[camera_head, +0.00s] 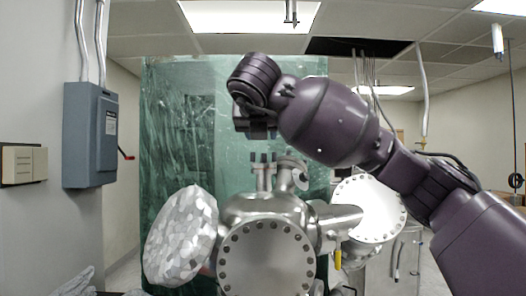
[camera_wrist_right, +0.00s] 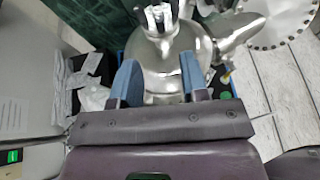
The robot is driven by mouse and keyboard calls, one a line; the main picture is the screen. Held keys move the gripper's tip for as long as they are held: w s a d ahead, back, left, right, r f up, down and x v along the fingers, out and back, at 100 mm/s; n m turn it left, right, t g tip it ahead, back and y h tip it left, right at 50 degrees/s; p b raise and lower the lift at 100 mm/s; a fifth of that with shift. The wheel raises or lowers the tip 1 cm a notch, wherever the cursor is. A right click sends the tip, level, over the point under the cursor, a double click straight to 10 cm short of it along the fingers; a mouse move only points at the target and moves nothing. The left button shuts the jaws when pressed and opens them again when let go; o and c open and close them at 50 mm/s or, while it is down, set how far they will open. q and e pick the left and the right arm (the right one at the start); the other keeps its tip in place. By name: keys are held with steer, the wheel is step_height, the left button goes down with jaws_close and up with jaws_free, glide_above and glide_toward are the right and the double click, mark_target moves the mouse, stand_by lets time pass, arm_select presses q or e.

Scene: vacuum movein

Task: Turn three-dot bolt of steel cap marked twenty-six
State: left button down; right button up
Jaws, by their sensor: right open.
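A steel vacuum vessel (camera_head: 265,212) stands at the lower middle of the head view, with several round flanges ringed by bolts. A small port (camera_head: 264,175) with dark upright bolts sits on its top. I cannot read a twenty-six or make out three dots on any cap. My right gripper (camera_head: 257,133) hangs just above this port, apart from it. In the right wrist view, my right gripper (camera_wrist_right: 158,74) shows two blue-grey fingers spread apart, with nothing held between them. The vessel (camera_wrist_right: 170,48) lies beyond the fingers there. My left gripper is not in view.
A foil-covered flange (camera_head: 181,236) juts out at the vessel's left. A large pale flange (camera_head: 368,208) is at its right. A green translucent curtain (camera_head: 180,130) hangs behind. A grey electrical box (camera_head: 90,135) is on the left wall.

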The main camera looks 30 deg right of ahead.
mark_target(264, 157)
steer(key=p+x, duration=0.2)
steer(key=x, duration=0.8)
steer(key=shift+w+d+f+p, duration=0.15)
steer(key=shift+w+f+p, duration=0.05)
steer(key=shift+w+p, duration=0.15)
jaws_close()
